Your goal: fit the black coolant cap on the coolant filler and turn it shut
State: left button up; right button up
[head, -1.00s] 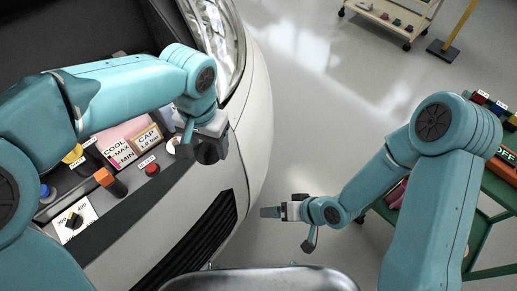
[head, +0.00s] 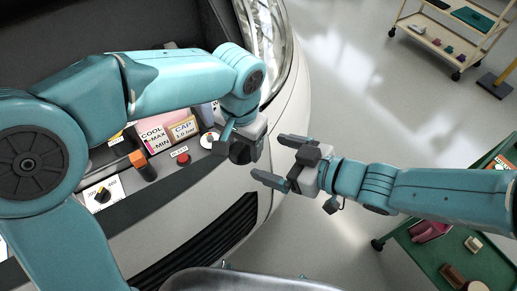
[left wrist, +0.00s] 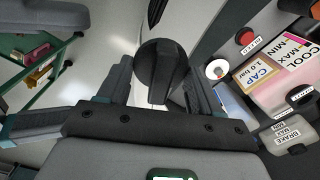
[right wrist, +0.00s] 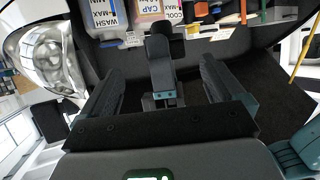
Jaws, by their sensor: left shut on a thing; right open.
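The black coolant cap (left wrist: 165,70) is round with a raised grip bar. My left gripper (head: 243,138) is shut on it and holds it in front of the panel; the cap also shows in the head view (head: 239,153). The coolant filler (head: 209,140) is a white ring with a dark centre, to the left of the held cap. In the left wrist view the filler (left wrist: 217,70) shows open, to the right of the cap and apart from it. My right gripper (head: 278,160) is open and empty, its fingers pointing at the left gripper and cap.
The pink coolant tank (head: 155,130) bears COOL and CAP labels. A red button (head: 183,159), an orange-topped handle (head: 139,161) and a black dial (head: 102,194) sit along the panel. The van's white front (head: 215,215) curves below. A green cart (head: 425,262) stands at the right.

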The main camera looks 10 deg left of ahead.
aim_at(246, 149)
jog(key=x, duration=0.7)
jog(key=shift+a+f, duration=0.15)
jog(key=shift+a, duration=0.1)
jog(key=shift+w, duration=0.1)
jog(key=c, duration=1.1)
pick_arm(q)
jog(key=o, duration=1.1)
